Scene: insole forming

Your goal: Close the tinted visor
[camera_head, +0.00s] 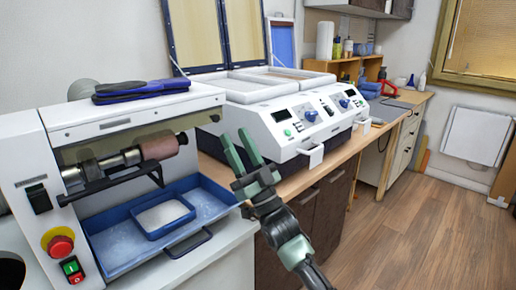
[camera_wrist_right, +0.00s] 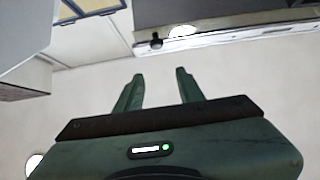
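The white grinding machine (camera_head: 130,115) stands at left in the head view, its front opening showing a brown roller (camera_head: 160,145). A thin black bar (camera_head: 105,186) crosses below the roller; it may be the tinted visor seen nearly edge-on, but I cannot tell for sure. My right gripper (camera_head: 235,138) is open and empty, fingers pointing up, right of the machine and apart from it. In the right wrist view, the open gripper (camera_wrist_right: 160,78) has nothing between its fingers. A dark panel (camera_wrist_right: 225,10) lies beyond them; I cannot tell what it belongs to. My left gripper is out of view.
A blue tray (camera_head: 115,245) with a smaller tray (camera_head: 165,216) sits under the roller. A blue-and-black object (camera_head: 140,90) lies on top of the machine. A white two-bay press (camera_head: 285,115) with raised lids stands behind my right gripper. The wooden floor (camera_head: 400,230) at right is clear.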

